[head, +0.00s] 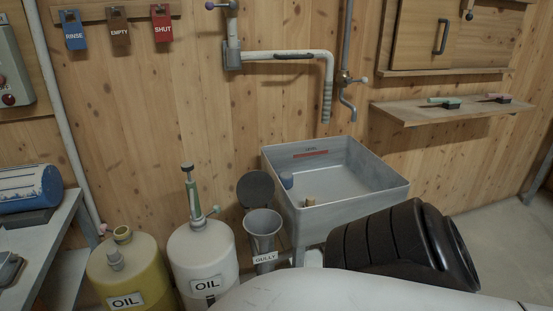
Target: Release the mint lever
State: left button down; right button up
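A small lever with a mint-green handle (441,100) sits on the wooden wall shelf (420,115) at the upper right, on a dark base. To its right on the same shelf is a similar piece with a pink handle (493,96). Both are small here, and I cannot tell their exact position or whether they are latched. A pump on the white oil drum also has a pale green knob (215,209). Neither of my grippers is in view; a white and black part of my arm fills the lower right.
A grey sink (392,192) stands below the shelf, under a bent pipe (325,90). A yellow oil drum (127,270), a white oil drum (203,260) and a gully funnel (263,225) stand left of it. A bench (55,235) is at far left. Floor is clear at right.

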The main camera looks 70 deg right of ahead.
aim_at(217, 209)
jog(key=z, duration=1.85)
jog(key=i, duration=0.5)
jog(key=k, duration=1.25)
jog(key=z, duration=0.8)
jog(key=i, duration=0.95)
jog(key=u, duration=0.35)
